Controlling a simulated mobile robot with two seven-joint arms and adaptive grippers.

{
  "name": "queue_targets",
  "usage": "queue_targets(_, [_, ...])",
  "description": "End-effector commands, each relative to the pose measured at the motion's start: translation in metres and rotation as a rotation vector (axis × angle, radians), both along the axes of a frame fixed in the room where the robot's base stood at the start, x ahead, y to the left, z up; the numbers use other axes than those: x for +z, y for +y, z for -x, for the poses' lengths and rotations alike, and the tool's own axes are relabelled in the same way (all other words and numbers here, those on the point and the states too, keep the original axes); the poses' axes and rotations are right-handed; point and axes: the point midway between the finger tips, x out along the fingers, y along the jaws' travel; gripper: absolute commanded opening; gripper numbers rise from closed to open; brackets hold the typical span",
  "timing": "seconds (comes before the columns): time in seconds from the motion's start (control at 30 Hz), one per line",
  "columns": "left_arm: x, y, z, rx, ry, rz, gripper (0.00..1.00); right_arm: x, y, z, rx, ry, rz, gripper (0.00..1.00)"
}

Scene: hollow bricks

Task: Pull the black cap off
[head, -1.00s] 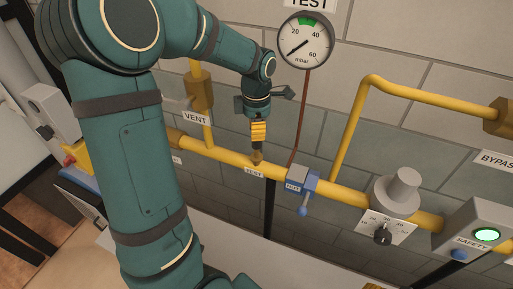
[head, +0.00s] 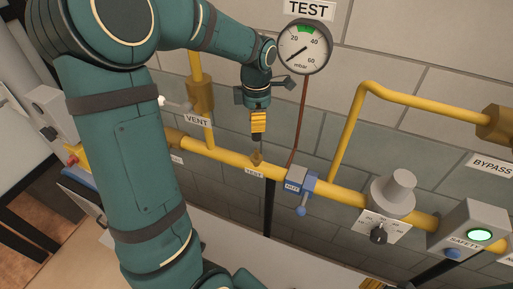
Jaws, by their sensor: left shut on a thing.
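My left gripper (head: 258,124), with yellow ribbed fingers, points down above the TEST point on the yellow pipe. It is shut on the small black cap (head: 257,138), which shows as a dark piece just below the fingers. Under it the brass test nipple (head: 256,158) stands up from the pipe (head: 232,160), with a TEST label in front. The cap appears raised clear of the nipple, with a small gap between them. The fingers hide most of the cap. My right gripper is not in view.
A pressure gauge (head: 304,47) hangs on the wall behind, with a thin brown tube running down to the pipe. A blue valve (head: 302,183) sits just right of the nipple. A grey regulator (head: 392,195) and a safety box (head: 470,232) with a green light are further right.

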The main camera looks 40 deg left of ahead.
Motion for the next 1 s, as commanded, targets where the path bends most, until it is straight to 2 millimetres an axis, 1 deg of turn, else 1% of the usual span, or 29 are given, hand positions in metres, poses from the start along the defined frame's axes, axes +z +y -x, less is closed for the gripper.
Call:
queue_targets(0.03, [0.006, 0.000, 0.000, 0.000, -0.001, 0.000, 0.00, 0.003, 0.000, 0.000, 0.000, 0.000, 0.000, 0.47])
queue_targets(0.17, [0.013, 0.000, 0.000, 0.000, -0.001, 0.000, 0.00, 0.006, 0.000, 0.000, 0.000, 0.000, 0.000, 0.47])
queue_targets(0.53, [0.013, -0.001, 0.001, -0.001, -0.001, 0.001, 0.00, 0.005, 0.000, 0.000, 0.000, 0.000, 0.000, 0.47])
queue_targets(1.0, [0.024, -0.022, 0.025, -0.001, 0.000, 0.001, 0.00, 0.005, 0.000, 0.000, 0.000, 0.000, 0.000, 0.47])
